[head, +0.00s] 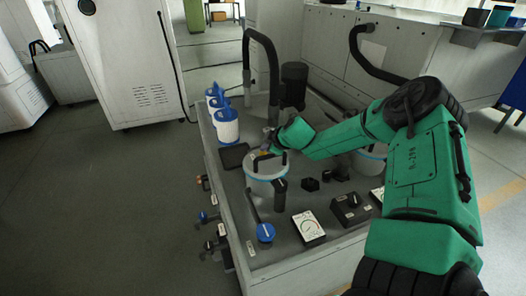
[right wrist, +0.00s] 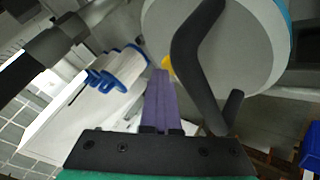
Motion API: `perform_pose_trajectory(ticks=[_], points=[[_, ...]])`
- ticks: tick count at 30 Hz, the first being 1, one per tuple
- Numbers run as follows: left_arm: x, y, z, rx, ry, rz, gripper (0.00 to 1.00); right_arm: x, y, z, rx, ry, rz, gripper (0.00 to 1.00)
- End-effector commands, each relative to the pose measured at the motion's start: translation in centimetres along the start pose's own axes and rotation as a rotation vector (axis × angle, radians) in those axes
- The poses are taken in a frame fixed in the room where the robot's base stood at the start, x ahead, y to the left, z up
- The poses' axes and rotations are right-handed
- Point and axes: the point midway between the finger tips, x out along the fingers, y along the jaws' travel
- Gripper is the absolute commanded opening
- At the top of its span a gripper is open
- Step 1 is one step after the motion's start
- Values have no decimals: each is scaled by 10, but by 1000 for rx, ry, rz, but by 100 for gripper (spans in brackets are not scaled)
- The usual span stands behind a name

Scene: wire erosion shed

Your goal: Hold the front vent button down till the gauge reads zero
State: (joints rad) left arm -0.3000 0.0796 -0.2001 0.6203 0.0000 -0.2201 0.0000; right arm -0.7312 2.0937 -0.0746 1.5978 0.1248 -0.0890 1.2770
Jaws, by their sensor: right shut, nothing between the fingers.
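The front canister (head: 262,185) is a pale pot with a blue band and a black lid handle. In the right wrist view its grey lid (right wrist: 225,60) and dark handle fill the upper right. A small yellow button (right wrist: 168,66) shows at the lid's edge, partly hidden by my fingers. My right gripper (head: 267,148) is over the far side of the lid, shut and empty; its purple fingers (right wrist: 160,90) end right by the button. I cannot tell whether they touch it. The front gauge (head: 308,224) has a white dial, too small to read. My left gripper is out of view.
A second canister (head: 369,163) and gauge (head: 377,194) are partly behind my right arm. Blue-and-white filter cartridges (head: 226,124) stand at the left. A blue-knobbed lever (head: 265,232) and black switch box (head: 351,208) are near the front. A black hose (head: 262,38) arches behind.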

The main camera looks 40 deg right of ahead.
Motion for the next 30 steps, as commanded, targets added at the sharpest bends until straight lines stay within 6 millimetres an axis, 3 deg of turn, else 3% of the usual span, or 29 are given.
perform_pose_trajectory(ticks=[13, 23, 30], points=[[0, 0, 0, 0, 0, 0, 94, 0, -1, 1, 0, -2, -3, 0], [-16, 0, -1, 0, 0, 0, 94, -13, 9, -9, 1, -1, -1, 0], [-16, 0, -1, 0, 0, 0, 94, -13, 10, -9, 0, -1, -1, 0]])
